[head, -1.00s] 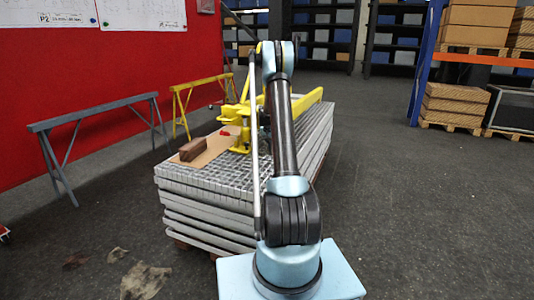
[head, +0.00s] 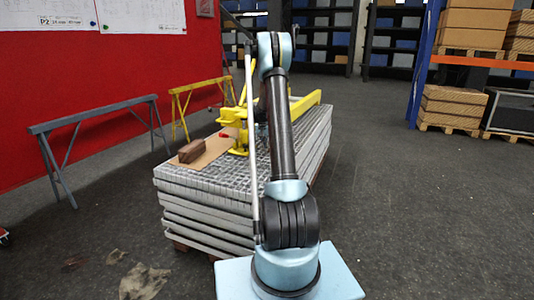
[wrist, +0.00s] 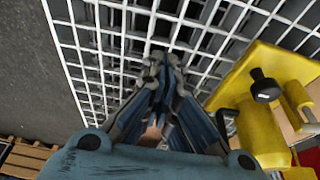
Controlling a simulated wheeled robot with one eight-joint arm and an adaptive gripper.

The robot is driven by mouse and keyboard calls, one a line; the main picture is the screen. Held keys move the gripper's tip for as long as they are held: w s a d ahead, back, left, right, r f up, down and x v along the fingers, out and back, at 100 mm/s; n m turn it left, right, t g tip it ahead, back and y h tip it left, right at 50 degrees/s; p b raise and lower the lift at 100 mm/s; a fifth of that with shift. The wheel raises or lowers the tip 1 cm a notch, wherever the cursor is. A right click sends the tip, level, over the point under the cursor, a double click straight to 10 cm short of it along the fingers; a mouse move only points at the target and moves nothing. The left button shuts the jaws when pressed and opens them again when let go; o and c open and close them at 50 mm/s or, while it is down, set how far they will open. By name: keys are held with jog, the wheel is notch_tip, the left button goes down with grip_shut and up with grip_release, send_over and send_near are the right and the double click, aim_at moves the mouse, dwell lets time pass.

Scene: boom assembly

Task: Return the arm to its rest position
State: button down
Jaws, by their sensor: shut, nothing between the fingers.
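My gripper (wrist: 160,66) shows in the wrist view with its two fingers together and nothing between the tips. It points at the metal grating, apart from the yellow assembly at its right. In the head view my arm stands upright in the middle, and the gripper is hidden behind it. The yellow boom assembly (head: 240,137) lies on the stack of grey gratings (head: 202,212), partly covered by my arm. The same yellow part (wrist: 262,130) with a black knob shows at the right of the wrist view.
A brown block (head: 192,151) lies on a cardboard sheet (head: 212,148) on the gratings. A grey trestle (head: 95,115) and a yellow trestle (head: 198,85) stand left. Racking with boxes (head: 452,107) stands at the far right. The floor right of the stack is clear.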

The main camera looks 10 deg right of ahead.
jog(key=s+a+r+n, duration=0.1)
jog(key=s+a+r, duration=0.2)
jog(key=s+r, duration=0.5)
jog(key=s+a+r+n, duration=0.1)
jog(key=s+a+r, duration=0.1)
jog(key=s+r, duration=0.6)
jog(key=s+a+r+n+y, duration=0.1)
jog(key=s+a+r, duration=0.1)
jog(key=s, duration=0.6)
jog(key=s+a+r+n, duration=0.1)
jog(key=s+a, duration=0.1)
jog(key=s, duration=0.6)
jog(key=s+a+f+n, duration=0.1)
jog(key=s+f, duration=0.2)
jog(key=s, duration=0.7)
jog(key=s+a+f+n, duration=0.1)
jog(key=s+f, duration=0.3)
jog(key=s, duration=0.6)
jog(key=s+a+f+n+y, duration=0.1)
jog(key=s+f, duration=0.3)
jog(key=s, duration=0.6)
jog(key=shift+s+a+g, duration=0.2)
jog(key=shift+a+g, duration=0.1)
jog(key=shift+a, duration=0.55)
jog(key=shift+w+f, duration=0.2)
jog(key=shift+w, duration=0.25)
